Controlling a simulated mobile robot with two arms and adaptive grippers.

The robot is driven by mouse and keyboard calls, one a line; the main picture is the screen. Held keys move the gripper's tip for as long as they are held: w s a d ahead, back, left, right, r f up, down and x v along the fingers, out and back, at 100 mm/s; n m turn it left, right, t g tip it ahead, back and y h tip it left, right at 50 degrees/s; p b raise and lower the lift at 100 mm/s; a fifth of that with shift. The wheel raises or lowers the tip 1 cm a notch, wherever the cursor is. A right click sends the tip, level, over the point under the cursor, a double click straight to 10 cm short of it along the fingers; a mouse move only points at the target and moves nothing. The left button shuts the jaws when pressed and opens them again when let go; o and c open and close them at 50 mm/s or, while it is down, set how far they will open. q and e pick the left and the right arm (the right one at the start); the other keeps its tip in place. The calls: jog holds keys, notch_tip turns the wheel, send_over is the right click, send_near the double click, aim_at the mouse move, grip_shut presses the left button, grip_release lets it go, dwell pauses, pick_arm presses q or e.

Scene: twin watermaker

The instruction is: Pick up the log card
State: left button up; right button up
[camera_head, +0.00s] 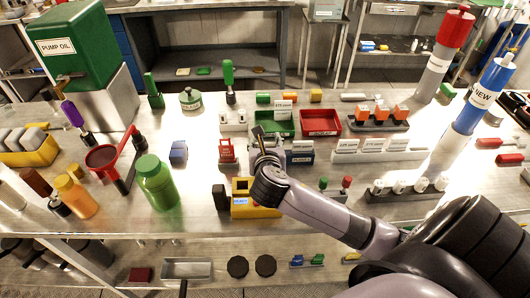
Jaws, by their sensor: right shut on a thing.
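My right gripper (262,146) reaches over the middle of the bench, in front of the green tray. It is shut on a small thin piece (258,131), seen nearly edge-on at the fingertips. This appears to be the log card, but it is small and mostly hidden by the fingers, and no writing on it can be read. My left gripper is not in view.
Green tray (273,124) and red tray (320,123) lie behind the gripper. A yellow box (252,209) stands below the wrist, a red stand (227,152) to its left. A green bottle (156,183) and red funnel (102,157) stand farther left.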

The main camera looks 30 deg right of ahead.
jog(key=shift+c, duration=1.1)
jog(key=shift+r, duration=0.1)
